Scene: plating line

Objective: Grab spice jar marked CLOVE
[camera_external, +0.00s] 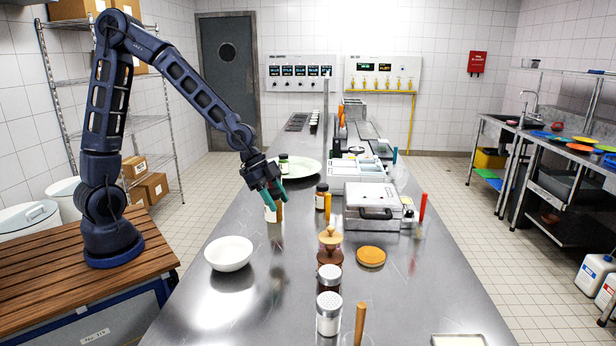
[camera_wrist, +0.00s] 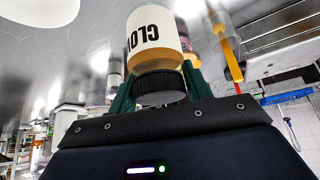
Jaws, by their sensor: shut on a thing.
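The spice jar (camera_wrist: 155,42) has a black lid, an amber body and a white label; the letters "CLO" show and the rest of the word is cut off by the curve. It appears upside down in the wrist view. My gripper (camera_wrist: 160,90) has its green fingers shut on the jar at the lid end. In the external view my gripper (camera_external: 274,201) points down over the left part of the steel counter, and the jar (camera_external: 269,215) shows pale just below it, partly hidden by the fingers. I cannot tell whether the jar touches the counter.
A white bowl (camera_external: 229,254) stands in front, to the left. A pale plate (camera_external: 302,168) with a green-labelled jar (camera_external: 284,164) is behind. Another dark-lidded jar (camera_external: 321,196) stands to the right, near a press (camera_external: 370,207). Shakers (camera_external: 328,315) stand toward the front.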

